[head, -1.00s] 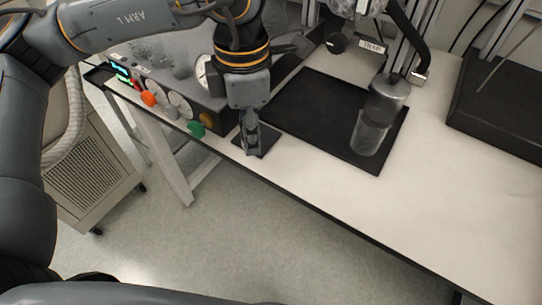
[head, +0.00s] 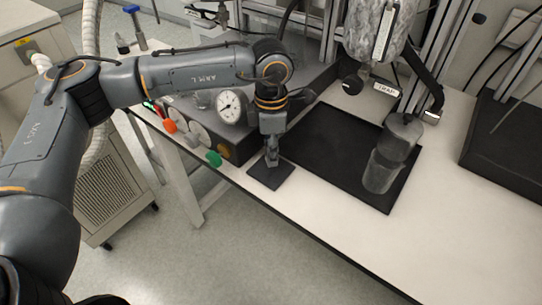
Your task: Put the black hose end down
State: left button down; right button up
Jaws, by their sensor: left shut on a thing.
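My left gripper (head: 272,160) points down over a small black square pad (head: 271,178) at the front edge of the white bench. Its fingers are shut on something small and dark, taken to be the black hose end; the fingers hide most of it. I cannot tell whether it touches the pad. My right gripper is not in view.
A larger black mat (head: 335,150) lies to the right, with a grey cylindrical vessel (head: 383,170) on it. A control box with a round gauge (head: 231,106) and orange and green knobs (head: 214,158) stands close on the left. The bench's right front is clear.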

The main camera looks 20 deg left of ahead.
pick_arm(q)
notch_tip(320, 180, down, 2)
jog(key=shift+f+p, duration=0.2)
jog(key=shift+p, duration=0.2)
jog(key=shift+f, duration=0.35)
jog(key=shift+f, duration=0.2)
jog(key=c, duration=1.1)
grip_release()
jog(key=shift+o, duration=0.2)
jog(key=shift+r, duration=0.15)
